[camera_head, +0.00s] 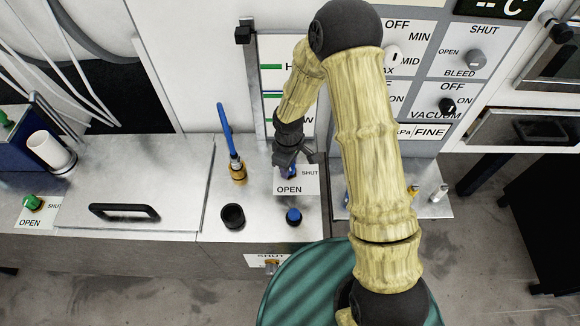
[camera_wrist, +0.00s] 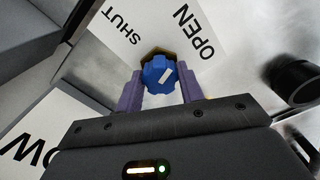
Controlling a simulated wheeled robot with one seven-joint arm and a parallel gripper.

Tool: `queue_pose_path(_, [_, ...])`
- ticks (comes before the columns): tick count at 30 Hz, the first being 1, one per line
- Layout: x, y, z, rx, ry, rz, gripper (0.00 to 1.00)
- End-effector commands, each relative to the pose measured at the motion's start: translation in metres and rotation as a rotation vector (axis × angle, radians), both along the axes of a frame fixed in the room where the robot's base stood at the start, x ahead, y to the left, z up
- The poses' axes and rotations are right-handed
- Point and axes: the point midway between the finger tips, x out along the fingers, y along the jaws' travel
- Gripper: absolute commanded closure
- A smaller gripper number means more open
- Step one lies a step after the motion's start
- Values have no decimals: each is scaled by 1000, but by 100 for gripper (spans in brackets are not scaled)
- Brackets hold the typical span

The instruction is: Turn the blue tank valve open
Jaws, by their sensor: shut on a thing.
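The blue tank valve (camera_wrist: 158,74) is a small blue knob with a white mark, on a brass-coloured base. My gripper (camera_wrist: 160,88) is shut on it, with one purple finger on each side. In the wrist view the white mark slants up and right, toward the OPEN side of the white label (camera_wrist: 165,28). SHUT is printed at the label's left. In the head view my gripper (camera_head: 290,164) points down over the valve, and only a bit of blue shows between the fingers. The OPEN/SHUT label (camera_head: 290,189) lies just in front.
A blue-handled tool (camera_head: 227,130) stands left of my gripper. A black cup (camera_head: 232,215) and a blue-topped knob (camera_head: 293,216) sit in front. A green valve (camera_head: 33,202) is at far left. The control panel (camera_head: 425,75) rises behind right. The metal lid (camera_head: 150,170) is clear.

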Motion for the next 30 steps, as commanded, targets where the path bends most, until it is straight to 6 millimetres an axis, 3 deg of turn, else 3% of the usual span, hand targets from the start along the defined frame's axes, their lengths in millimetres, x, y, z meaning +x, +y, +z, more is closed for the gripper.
queue_pose_path(12, [1,1,0,1,-2,-272,85])
queue_pose_path(30, [1,1,0,1,-2,-327,85])
